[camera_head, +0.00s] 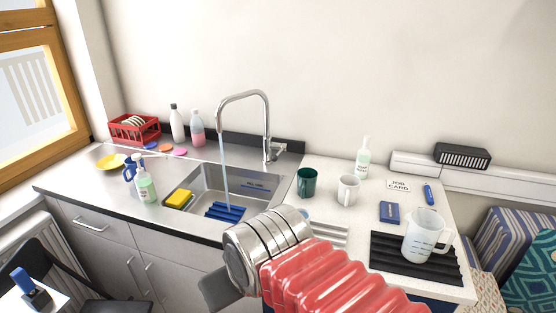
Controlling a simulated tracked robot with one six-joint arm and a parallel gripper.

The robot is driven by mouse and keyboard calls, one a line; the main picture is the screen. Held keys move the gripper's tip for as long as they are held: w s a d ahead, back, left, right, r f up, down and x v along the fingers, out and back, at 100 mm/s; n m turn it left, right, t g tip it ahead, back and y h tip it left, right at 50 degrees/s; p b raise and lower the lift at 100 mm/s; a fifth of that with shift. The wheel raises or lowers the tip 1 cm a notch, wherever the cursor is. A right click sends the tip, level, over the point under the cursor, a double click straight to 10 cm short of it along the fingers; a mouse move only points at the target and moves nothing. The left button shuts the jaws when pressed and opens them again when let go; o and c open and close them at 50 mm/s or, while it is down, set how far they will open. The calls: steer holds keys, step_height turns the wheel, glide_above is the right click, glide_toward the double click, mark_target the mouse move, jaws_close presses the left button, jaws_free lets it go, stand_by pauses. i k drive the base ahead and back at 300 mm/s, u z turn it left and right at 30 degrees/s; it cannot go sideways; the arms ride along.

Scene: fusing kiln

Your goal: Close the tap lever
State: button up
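The chrome tap (266,115) stands behind the sink (245,180), with its spout arching to the left. A stream of water (224,160) runs from the spout into the basin. The tap lever (280,149) sticks out to the right at the base of the tap. My arm with red bellows and a metal wrist reaches in from the bottom right. My gripper (217,289) shows only as a dark grey part at the wrist's lower left, in front of the counter and well short of the lever. Its fingertips cannot be made out, and nothing shows in it.
A yellow sponge (179,199) and a blue mat (225,211) are in the sink. A green mug (307,182), a white mug (348,190) and a soap bottle (363,160) stand right of it. A measuring jug (421,236) stands on a black mat. Bottles and a red rack (134,129) are at back left.

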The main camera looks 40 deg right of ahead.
mark_target(284, 147)
steer(key=k, duration=0.4)
steer(key=u, duration=0.4)
steer(key=i, duration=0.75)
steer(key=u, duration=1)
